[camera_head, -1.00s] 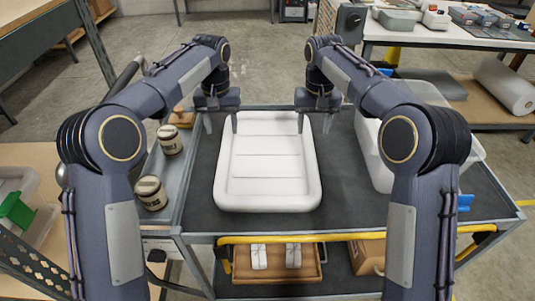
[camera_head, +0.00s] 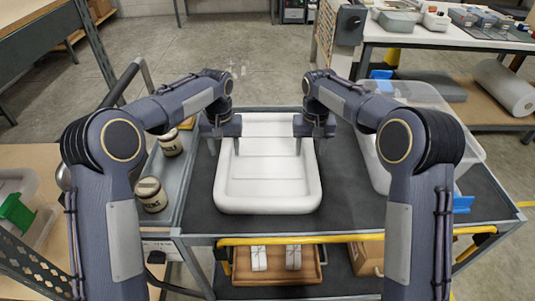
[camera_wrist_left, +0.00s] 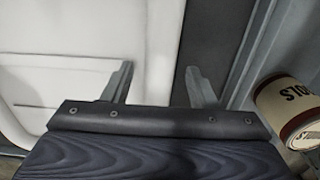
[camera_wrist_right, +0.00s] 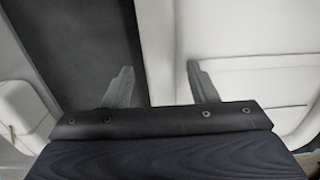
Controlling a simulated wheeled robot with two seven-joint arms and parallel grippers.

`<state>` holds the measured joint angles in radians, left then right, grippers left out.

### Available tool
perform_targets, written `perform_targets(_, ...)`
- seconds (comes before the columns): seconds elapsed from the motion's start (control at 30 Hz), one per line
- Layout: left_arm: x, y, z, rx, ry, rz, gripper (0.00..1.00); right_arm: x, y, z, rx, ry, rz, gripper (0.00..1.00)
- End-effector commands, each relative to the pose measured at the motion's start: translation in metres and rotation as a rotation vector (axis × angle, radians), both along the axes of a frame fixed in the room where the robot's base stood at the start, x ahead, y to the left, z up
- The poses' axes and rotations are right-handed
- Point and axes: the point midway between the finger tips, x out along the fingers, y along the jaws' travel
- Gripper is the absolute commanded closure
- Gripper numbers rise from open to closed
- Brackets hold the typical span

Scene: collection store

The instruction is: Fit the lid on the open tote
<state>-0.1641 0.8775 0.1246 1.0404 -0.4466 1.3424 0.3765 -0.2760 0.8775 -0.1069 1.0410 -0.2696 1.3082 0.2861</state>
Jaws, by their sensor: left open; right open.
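The white lid (camera_head: 268,202), a shallow ribbed panel with a raised rim, lies flat on the cart's dark top. The translucent open tote (camera_head: 468,140) stands to its right, with blue latches on its ends; my right arm hides part of it. My left gripper (camera_head: 223,150) is open at the lid's left edge, and my right gripper (camera_head: 312,150) is open at its right edge. In the left wrist view the lid's edge runs between the spread fingers (camera_wrist_left: 160,72). The right wrist view shows the same at its fingers (camera_wrist_right: 159,70). I cannot tell whether they touch.
Two labelled cans (camera_head: 151,195) stand in the cart's left side tray. A yellow rail (camera_head: 350,237) runs along the cart's front edge. The lower shelf holds a wooden tray (camera_head: 277,272) and a cardboard box. Dark cart top is bare between lid and tote.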

Motion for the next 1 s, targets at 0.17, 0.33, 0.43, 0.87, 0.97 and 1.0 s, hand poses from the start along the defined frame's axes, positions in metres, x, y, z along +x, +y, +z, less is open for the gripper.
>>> perform_targets(0.17, 0.000, 0.000, 0.000, 0.000, 0.000, 0.000, 0.54, 0.000, 0.000, 0.000, 0.000, 0.000, 0.000, 0.54)
perform_targets(0.33, 0.000, 0.000, 0.000, 0.000, 0.000, 0.000, 0.76, 0.000, 0.000, 0.000, 0.000, 0.000, 0.000, 0.76)
perform_targets(0.43, 0.000, 0.000, 0.000, 0.000, 0.000, 0.000, 0.89, 0.000, 0.000, 0.000, 0.000, 0.000, 0.000, 0.89)
perform_targets(0.87, 0.000, 0.000, 0.005, 0.000, -0.001, 0.000, 1.00, 0.000, 0.000, 0.005, 0.000, -0.001, 0.000, 1.00)
perform_targets(0.97, 0.000, 0.000, 0.013, 0.000, -0.001, 0.000, 1.00, 0.000, 0.000, 0.013, 0.000, -0.001, 0.000, 1.00)
perform_targets(1.0, 0.000, 0.000, 0.017, 0.000, -0.001, 0.000, 1.00, 0.000, 0.000, 0.017, 0.000, -0.001, 0.000, 1.00)
